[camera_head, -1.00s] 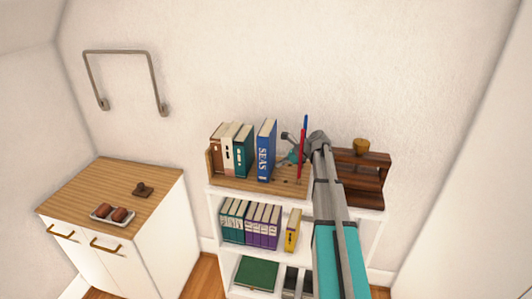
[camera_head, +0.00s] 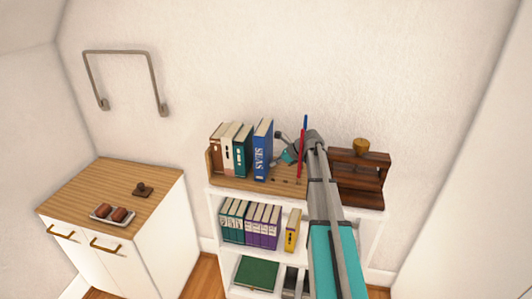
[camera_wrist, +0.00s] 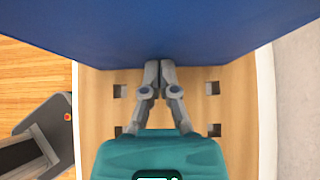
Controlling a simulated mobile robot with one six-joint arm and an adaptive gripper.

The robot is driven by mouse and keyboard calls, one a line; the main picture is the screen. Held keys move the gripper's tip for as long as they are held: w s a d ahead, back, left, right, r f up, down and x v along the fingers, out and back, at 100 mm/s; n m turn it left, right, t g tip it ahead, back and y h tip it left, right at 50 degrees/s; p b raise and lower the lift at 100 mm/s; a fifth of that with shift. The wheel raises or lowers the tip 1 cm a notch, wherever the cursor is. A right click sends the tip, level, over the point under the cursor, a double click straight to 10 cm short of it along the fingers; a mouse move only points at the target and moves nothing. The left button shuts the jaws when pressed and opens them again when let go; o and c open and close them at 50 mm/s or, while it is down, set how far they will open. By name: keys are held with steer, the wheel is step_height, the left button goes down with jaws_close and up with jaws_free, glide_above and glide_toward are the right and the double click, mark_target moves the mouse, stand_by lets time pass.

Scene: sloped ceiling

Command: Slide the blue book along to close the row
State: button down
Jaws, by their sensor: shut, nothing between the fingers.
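The blue book (camera_head: 263,151), marked SEAS, stands upright on the wooden rack (camera_head: 285,184) on top of the white shelf unit. A narrow gap shows between it and the teal book (camera_head: 243,149) on its left. My gripper (camera_head: 281,152) is to the right of the blue book, with its fingers shut and empty. In the wrist view the closed fingertips (camera_wrist: 160,64) are at the lower edge of the blue cover (camera_wrist: 160,30), close against it; whether they touch is hard to tell. The red and blue upright (camera_head: 302,150) partly covers my wrist.
A white book and a brown book stand left of the teal one, against the rack's left end (camera_head: 210,165). The rack floor with square holes is bare right of the blue book.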

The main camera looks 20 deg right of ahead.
mark_target(269, 135)
steer(key=shift+w+a+r, duration=0.1)
steer(key=shift+w+a, duration=0.55)
steer(key=shift+a, duration=0.35)
steer(key=shift+w+a, duration=0.6)
steer(key=shift+a, duration=0.35)
steer(key=shift+d, duration=0.1)
steer(key=shift+s+d, duration=0.5)
steer(key=shift+d, duration=0.15)
step_height(269, 135, up, 12)
steer(key=p, duration=1.2)
stand_by(0.5)
stand_by(0.5)
